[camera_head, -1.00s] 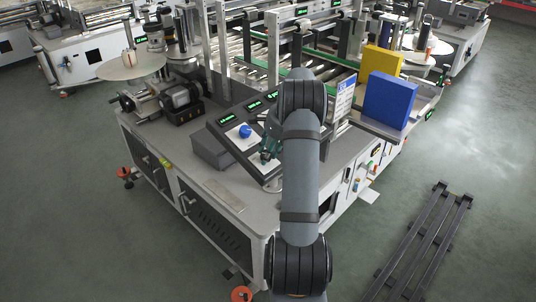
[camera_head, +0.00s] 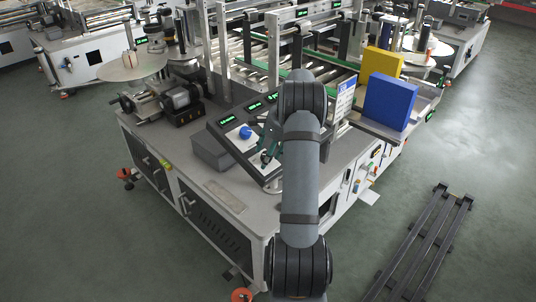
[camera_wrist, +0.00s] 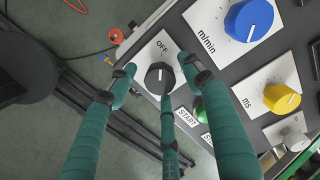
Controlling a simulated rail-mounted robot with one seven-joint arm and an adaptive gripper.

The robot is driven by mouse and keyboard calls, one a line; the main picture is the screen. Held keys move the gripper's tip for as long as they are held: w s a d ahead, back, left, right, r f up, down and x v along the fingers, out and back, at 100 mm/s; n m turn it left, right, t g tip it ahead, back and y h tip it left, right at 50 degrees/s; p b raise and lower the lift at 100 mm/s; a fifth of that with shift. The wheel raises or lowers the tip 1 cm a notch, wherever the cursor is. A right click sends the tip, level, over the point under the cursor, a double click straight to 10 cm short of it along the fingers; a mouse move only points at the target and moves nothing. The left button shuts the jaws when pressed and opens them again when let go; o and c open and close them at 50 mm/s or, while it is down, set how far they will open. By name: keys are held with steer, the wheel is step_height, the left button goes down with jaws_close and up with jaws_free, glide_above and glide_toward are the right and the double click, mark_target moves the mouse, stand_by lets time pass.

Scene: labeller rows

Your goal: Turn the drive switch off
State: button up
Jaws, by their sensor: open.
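The drive switch is a black rotary knob (camera_wrist: 160,78) on a white plate with the label OFF (camera_wrist: 164,47) above it in the wrist view. A short white line on the knob points roughly up toward OFF. My gripper (camera_wrist: 158,84) has green fingers spread around the knob, one at left, one at right and one below. The gripper is open. I cannot tell whether any finger touches the knob. In the head view my gripper (camera_head: 268,149) is over the sloped control panel (camera_head: 222,128), and my arm hides part of it.
A blue knob (camera_wrist: 250,18), a yellow knob (camera_wrist: 281,98) and a green button (camera_wrist: 200,109) marked START sit close by on the panel. Blue (camera_head: 389,102) and yellow (camera_head: 379,65) boxes stand behind at right.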

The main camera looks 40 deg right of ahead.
steer(key=v, duration=1.2)
stand_by(0.3)
steer(key=x, duration=1.2)
